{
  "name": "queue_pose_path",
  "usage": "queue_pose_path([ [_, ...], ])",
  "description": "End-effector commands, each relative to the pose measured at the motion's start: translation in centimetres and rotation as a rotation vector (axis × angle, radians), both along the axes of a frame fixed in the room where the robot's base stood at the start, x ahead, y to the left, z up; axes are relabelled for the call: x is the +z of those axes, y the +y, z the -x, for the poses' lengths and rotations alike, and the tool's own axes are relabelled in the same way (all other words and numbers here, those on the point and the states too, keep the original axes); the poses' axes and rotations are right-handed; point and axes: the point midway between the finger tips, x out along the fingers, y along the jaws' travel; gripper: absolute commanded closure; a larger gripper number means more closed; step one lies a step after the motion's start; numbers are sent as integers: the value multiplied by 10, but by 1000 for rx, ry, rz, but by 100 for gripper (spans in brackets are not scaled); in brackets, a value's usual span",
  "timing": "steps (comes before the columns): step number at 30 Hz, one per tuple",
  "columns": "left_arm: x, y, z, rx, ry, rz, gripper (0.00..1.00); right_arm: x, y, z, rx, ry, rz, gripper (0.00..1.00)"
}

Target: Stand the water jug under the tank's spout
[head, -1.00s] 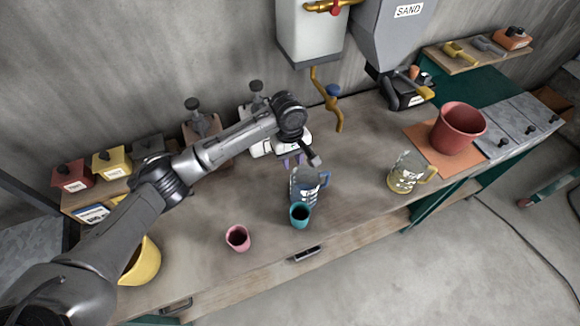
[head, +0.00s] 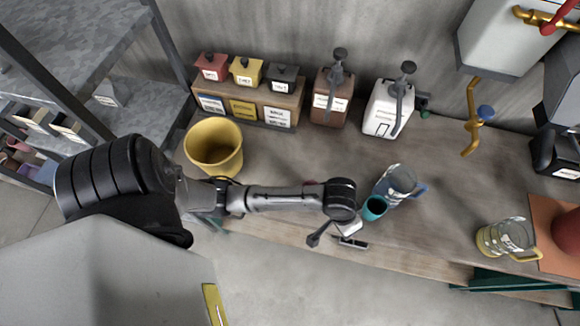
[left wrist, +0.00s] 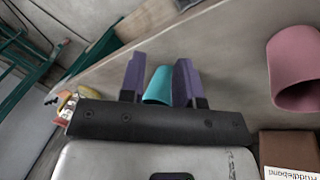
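The water jug (head: 398,185), clear glass with a blue handle, stands on the bench right of my left gripper. A teal cup (head: 374,208) is close in front of it. The tank (head: 500,40) hangs on the wall at top right, its brass spout (head: 470,140) with a blue tap over bare bench, right of the jug. My left gripper (head: 350,228) is low by the cup. In the left wrist view its purple fingers (left wrist: 159,80) are apart with the teal cup (left wrist: 159,88) between them; firm contact is not clear. My right gripper is out of view.
A glass jug with yellow handle (head: 505,238) stands on the right. A yellow bucket (head: 214,146), small boxes and two pump bottles (head: 333,95) line the left and back. A pink cup (left wrist: 295,70) shows in the wrist view. Bench below the spout is clear.

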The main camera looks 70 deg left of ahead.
Motion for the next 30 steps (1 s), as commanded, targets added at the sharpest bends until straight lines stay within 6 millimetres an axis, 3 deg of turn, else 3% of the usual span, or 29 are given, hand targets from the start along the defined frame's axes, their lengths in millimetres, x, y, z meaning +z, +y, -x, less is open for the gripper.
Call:
queue_pose_path([
  [1,-5,1,24,-32,-28,-2,70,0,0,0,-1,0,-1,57],
  [6,-6,21,81,-124,-126,-83,70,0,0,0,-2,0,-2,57],
  [12,1,50,130,-193,-175,-207,70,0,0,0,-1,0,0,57],
  [15,6,60,145,-215,-183,-253,70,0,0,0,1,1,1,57],
  [20,9,69,156,-233,-184,-290,56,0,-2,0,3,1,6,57],
  [30,9,69,157,-237,-185,-294,56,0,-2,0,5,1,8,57],
])
